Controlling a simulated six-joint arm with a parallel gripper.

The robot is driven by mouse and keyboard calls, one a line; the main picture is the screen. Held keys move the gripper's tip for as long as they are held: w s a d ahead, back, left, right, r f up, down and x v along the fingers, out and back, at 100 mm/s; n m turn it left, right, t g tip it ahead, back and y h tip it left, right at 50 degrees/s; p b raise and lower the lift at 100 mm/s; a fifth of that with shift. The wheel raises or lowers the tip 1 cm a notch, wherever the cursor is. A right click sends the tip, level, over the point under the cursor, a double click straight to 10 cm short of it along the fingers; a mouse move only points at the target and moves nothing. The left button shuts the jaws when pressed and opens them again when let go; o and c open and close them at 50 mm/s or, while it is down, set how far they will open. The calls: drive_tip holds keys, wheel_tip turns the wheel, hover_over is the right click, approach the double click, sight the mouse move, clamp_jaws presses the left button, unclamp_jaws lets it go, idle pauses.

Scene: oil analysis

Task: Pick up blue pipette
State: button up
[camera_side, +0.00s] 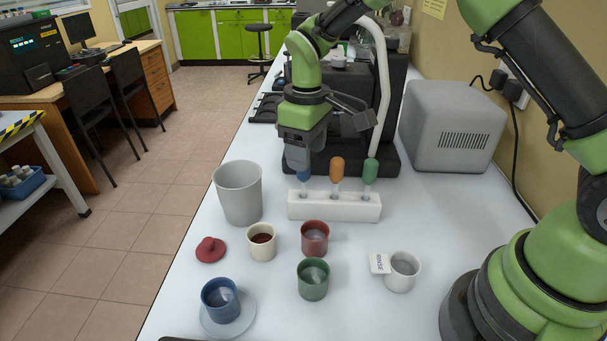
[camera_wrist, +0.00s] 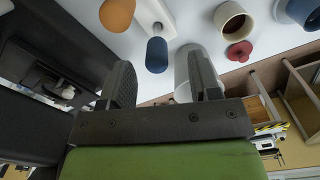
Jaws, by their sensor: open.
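The blue pipette (camera_side: 304,176) stands upright in the left hole of a white rack (camera_side: 334,208); only its lower part shows below my gripper in the side view. My gripper (camera_side: 302,160) is right over its bulb, pointing down. In the wrist view, the blue bulb (camera_wrist: 157,54) appears between the two spread fingers, with nothing held. I cannot tell how far down the fingers reach around it. An orange pipette (camera_side: 337,170) and a green pipette (camera_side: 370,172) stand to its right in the same rack.
A grey-white bin (camera_side: 239,192) stands close left of the rack. In front are a cream cup (camera_side: 262,242), red cup (camera_side: 315,238), green cup (camera_side: 313,279), blue cup (camera_side: 221,300), labelled white cup (camera_side: 403,271) and red lid (camera_side: 210,249). A dark machine (camera_side: 345,155) stands behind.

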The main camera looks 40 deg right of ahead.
sight(304, 177)
drive_tip(key=f, duration=0.4)
drive_tip(key=w+f, duration=0.1)
drive_tip(key=f, duration=0.1)
drive_tip(key=shift+d, duration=0.1)
drive_tip(key=shift+r, duration=0.1)
drive_tip(key=shift+c, duration=0.2)
drive_tip(key=c, duration=0.6)
